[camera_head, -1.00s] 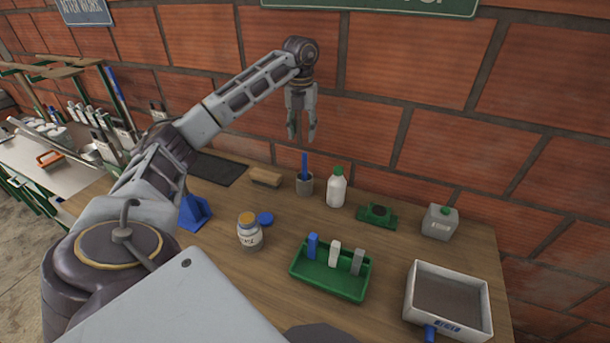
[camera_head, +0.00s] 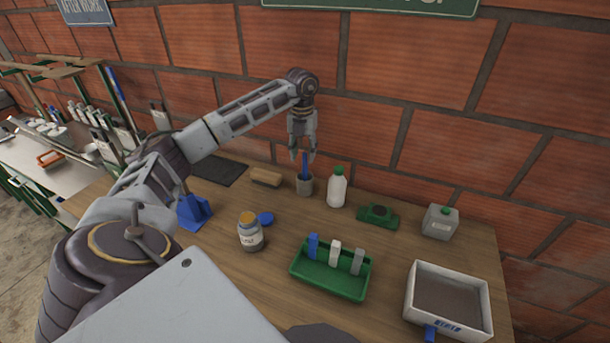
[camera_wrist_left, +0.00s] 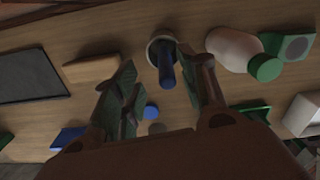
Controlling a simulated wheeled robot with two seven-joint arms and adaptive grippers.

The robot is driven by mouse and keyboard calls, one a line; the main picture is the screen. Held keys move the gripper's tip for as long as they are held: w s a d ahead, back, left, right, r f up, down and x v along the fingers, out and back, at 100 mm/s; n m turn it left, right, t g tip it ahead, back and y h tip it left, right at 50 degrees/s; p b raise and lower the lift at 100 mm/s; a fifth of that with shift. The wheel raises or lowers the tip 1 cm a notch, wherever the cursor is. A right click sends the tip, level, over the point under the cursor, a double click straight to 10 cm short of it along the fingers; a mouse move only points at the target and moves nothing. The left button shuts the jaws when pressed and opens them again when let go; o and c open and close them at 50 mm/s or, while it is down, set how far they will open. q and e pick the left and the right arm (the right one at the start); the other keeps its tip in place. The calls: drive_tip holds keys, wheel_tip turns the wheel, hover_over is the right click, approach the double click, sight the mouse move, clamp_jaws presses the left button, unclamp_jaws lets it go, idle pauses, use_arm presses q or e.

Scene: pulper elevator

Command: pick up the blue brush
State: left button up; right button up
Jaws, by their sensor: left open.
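The blue brush (camera_head: 305,166) stands upright in a small grey cup (camera_head: 305,186) near the back of the wooden table. Only its handle shows; its lower end is hidden in the cup. My left gripper (camera_head: 304,156) is open and points down over the cup, with its fingertips around the level of the handle's top. In the left wrist view the brush (camera_wrist_left: 167,72) lies between the two open fingers, nearer the right one, and whether they touch it I cannot tell. My right gripper is not in view.
A white bottle with a green cap (camera_head: 337,188) stands close to the right of the cup. A wooden block (camera_head: 266,177) lies to its left. A jar (camera_head: 250,233), a green tray (camera_head: 330,284) and a grey box (camera_head: 447,299) stand nearer the front. The brick wall is close behind.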

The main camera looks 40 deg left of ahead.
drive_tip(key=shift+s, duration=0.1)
use_arm(q)
hover_over(305, 180)
drive_tip(key=shift+w+a+f, duration=0.15)
drive_tip(key=shift+f, duration=0.9)
drive_tip(key=shift+w+a+f, duration=0.15)
drive_tip(key=shift+f, duration=0.85)
drive_tip(key=shift+f+p, duration=0.3)
drive_tip(key=shift+f, duration=0.2)
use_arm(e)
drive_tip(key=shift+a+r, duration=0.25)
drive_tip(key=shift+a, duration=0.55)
use_arm(q)
drive_tip(key=shift+c, duration=0.4)
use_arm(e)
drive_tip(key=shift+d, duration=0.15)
use_arm(q)
clamp_jaws()
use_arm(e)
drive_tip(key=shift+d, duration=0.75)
